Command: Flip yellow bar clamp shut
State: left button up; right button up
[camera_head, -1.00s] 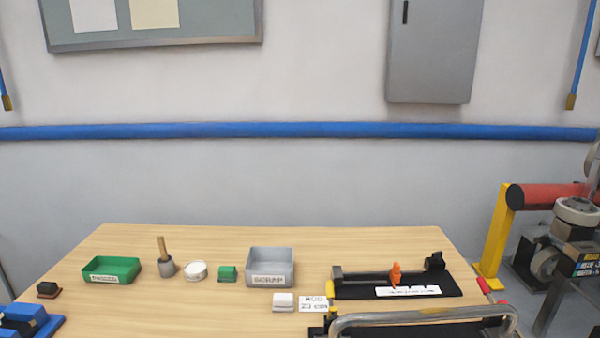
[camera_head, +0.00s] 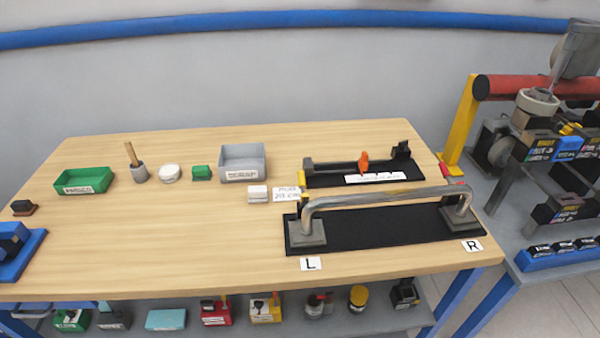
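A grey metal bar (camera_head: 385,197), bent down at both ends, stands on a black plate (camera_head: 390,233) near the table's front edge. A small yellow part (camera_head: 301,178) shows at the left end of the black fixture behind it. A bit of yellow also shows behind the bar's left end, mostly hidden. I cannot tell which yellow part is the bar clamp, or whether it is open or shut. An orange upright lever (camera_head: 363,161) stands on the rear fixture (camera_head: 330,166). Neither of my grippers is in view.
The wooden table (camera_head: 180,240) is clear at front left. A green tray (camera_head: 84,181), a grey scrap bin (camera_head: 242,163), a mallet-like tool (camera_head: 136,165) and small blocks stand along its back. A blue fixture (camera_head: 20,250) is at the left edge. A loaded rack (camera_head: 560,200) stands at right.

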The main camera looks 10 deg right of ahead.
aim_at(305, 196)
jog(key=i+l+u, duration=0.1)
jog(key=l+u, duration=0.25)
jog(key=l, duration=0.3)
jog(key=l+u, duration=0.4)
jog(key=l, duration=0.3)
